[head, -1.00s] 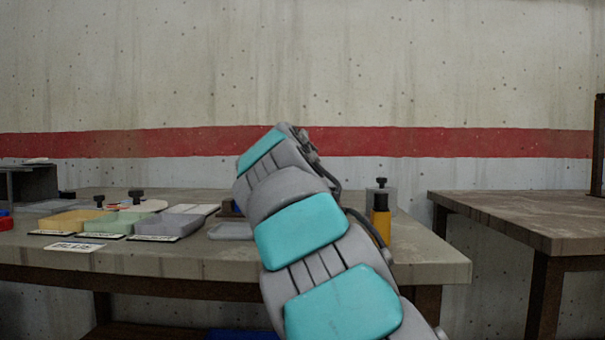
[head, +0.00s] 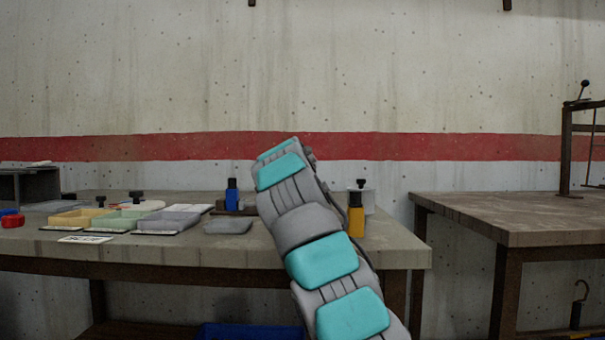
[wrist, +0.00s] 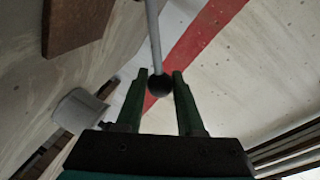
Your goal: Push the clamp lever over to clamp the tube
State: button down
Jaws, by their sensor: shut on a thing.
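In the wrist view, my gripper (wrist: 160,82) has its two green fingers drawn together on a black ball (wrist: 160,85). A thin grey rod (wrist: 153,35) runs from this ball to the top of the picture; whether it is the clamp lever I cannot tell. In the head view my gripper is hidden behind my arm. At the far right of that view, a small lever with a dark knob (head: 584,84) leans on top of a dark frame (head: 566,150), well apart from my visible arm. No tube can be made out for certain.
The left bench (head: 330,253) holds shallow trays (head: 168,220), a blue bottle (head: 232,194) and a yellow bottle (head: 356,218) near my arm. The right table (head: 480,210) is mostly bare. A gap separates the two.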

jog(key=shift+f, duration=0.2)
jog(key=shift+d, duration=0.1)
dwell(0.5)
jog(key=c, duration=0.5)
grip_release()
jog(key=shift+c, duration=0.2)
jog(key=shift+m, duration=0.3)
jog(key=b+v, duration=0.2)
jog(key=v, duration=0.5)
jog(key=shift+s, duration=0.4)
